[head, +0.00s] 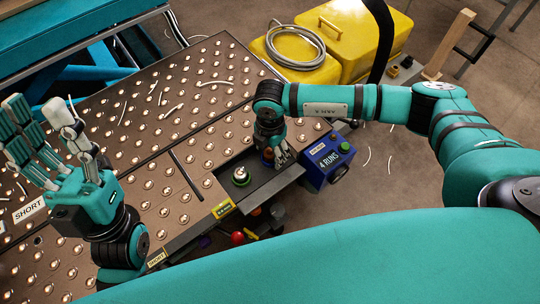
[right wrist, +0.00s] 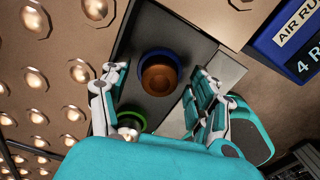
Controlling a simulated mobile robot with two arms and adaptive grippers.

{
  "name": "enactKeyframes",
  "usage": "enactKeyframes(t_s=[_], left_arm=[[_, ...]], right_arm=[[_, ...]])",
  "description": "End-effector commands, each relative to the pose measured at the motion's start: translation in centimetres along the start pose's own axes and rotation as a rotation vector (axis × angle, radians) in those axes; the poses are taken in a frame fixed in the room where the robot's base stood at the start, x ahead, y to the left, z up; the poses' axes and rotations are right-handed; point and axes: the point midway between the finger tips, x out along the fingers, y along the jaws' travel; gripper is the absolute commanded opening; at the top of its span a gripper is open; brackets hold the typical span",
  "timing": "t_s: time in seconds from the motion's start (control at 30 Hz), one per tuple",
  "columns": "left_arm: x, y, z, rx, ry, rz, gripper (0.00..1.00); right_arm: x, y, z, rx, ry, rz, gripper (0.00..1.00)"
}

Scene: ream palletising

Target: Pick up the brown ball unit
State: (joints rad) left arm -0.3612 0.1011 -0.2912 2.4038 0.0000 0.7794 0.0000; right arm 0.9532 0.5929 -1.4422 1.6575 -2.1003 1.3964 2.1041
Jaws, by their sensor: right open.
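The brown ball unit (right wrist: 158,76), a brown dome in a blue ring, sits in the dark tray (right wrist: 140,30) in the right wrist view. In the head view it shows only in part (head: 267,154), beside my right gripper (head: 282,156) and partly hidden by it. My right gripper is open, with fingers on the left and right of the unit and nothing visibly held. My left gripper (head: 45,125) is open and empty over the left of the ball table, fingers pointing up, far from the unit.
A green-ringed ball unit (head: 241,177) sits in the same tray, close to my right gripper. A blue box marked "4 RUNS" (head: 328,160) stands right of the tray. The ball table (head: 150,125) carries loose pale strips. Yellow cases (head: 345,35) stand behind.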

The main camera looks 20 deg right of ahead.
Motion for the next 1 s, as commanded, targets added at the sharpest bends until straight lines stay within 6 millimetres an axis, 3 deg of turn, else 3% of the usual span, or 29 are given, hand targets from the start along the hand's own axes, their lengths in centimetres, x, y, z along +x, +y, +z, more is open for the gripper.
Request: enactKeyframes(t_s=[0.27, 0.73, 1.0], left_arm=[[0.00, 0.03, -0.26, -0.001, 0.014, 0.000, 0.40], [-0.01, 0.02, -0.22, 0.000, 0.012, 0.000, 0.40], [0.01, 0.02, -0.20, 0.000, 0.010, 0.000, 0.40]], right_arm=[[0.11, 0.00, -0.02, 0.000, 0.000, 0.000, 0.63], [0.10, 0.00, -0.02, 0.000, 0.001, 0.000, 0.01], [0.04, 0.02, -0.02, 0.000, 0.001, 0.001, 0.00]])
